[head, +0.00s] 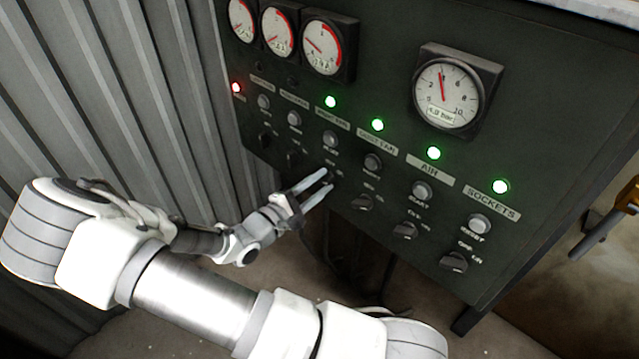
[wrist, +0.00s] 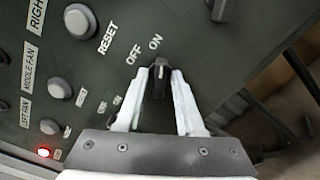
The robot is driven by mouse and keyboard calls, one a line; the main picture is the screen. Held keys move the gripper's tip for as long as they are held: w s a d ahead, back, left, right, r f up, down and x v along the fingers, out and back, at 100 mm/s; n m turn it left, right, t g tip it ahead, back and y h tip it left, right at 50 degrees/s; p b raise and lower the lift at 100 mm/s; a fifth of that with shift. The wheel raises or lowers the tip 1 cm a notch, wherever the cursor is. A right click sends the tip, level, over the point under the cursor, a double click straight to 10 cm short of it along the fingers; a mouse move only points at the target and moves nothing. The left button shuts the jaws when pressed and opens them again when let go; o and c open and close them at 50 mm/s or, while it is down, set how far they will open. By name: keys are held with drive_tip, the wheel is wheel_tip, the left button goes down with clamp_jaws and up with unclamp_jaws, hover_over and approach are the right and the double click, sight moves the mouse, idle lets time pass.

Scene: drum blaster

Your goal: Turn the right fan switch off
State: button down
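The right fan switch (wrist: 160,76) is a dark knob with a pale pointer line, below the OFF and ON marks in the wrist view. Its pointer is toward ON. My gripper (wrist: 162,76) is open, with one pale finger on each side of the knob; I cannot tell whether they touch it. In the head view my gripper (head: 329,180) is at the panel's lower edge and mostly hides this switch. The right fan's lamp (head: 331,102) is lit green above its reset button (head: 330,138), which also shows in the wrist view (wrist: 77,20).
The dark control panel (head: 390,125) carries neighbouring switches close by, such as one to the right (head: 361,203) and the air switch (head: 405,231). A red lamp (head: 237,88) glows at the left. A corrugated wall (head: 120,90) stands left of the panel.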

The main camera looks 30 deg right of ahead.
drive_tip(key=shift+n+p, duration=0.3)
drive_tip(key=shift+p, duration=0.05)
drive_tip(key=shift+r+n+p, duration=0.15)
drive_tip(key=shift+n+p, duration=0.35)
drive_tip(key=shift+p, duration=0.1)
drive_tip(key=n+p, duration=0.5)
drive_tip(key=n, duration=0.2)
drive_tip(key=shift+n+p, duration=0.9)
drive_tip(key=shift+n, duration=0.7)
drive_tip(key=shift+f, duration=0.2)
drive_tip(key=c, duration=0.8)
unclamp_jaws()
drive_tip(key=shift+c, duration=0.2)
